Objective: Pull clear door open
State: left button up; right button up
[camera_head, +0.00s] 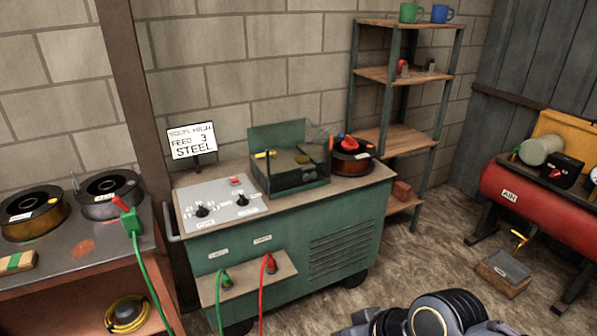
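A small green wire-feed box (290,185) sits on top of the green welding machine (345,222). A see-through pane (318,136) shows faintly at the box's upper right; its edges are hard to make out, and I cannot tell how far open it stands. A green panel (270,137) stands upright at the back of the box. A yellow part shows inside. My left gripper is not in view. A dark, rounded part of one of my arms shows at the bottom, right of centre, well below the box; no gripper fingers show there.
A wire spool (352,163) with a red top stands right of the box. A control panel (217,202) and a sign (192,141) are left of it. A bench (75,262) with spools is at left, shelves (405,140) behind, and a red air tank (520,203) at right.

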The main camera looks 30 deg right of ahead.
aim_at(304, 188)
jog(key=i+l+u, duration=0.1)
jog(key=l, duration=0.3)
jog(key=i+l+u, duration=0.1)
jog(key=l, duration=0.3)
jog(key=i+l, duration=0.2)
jog(key=l, duration=0.2)
jog(key=i+l+u, duration=0.15)
jog(key=l, duration=0.25)
jog(key=l+u, duration=0.1)
jog(key=l, duration=0.3)
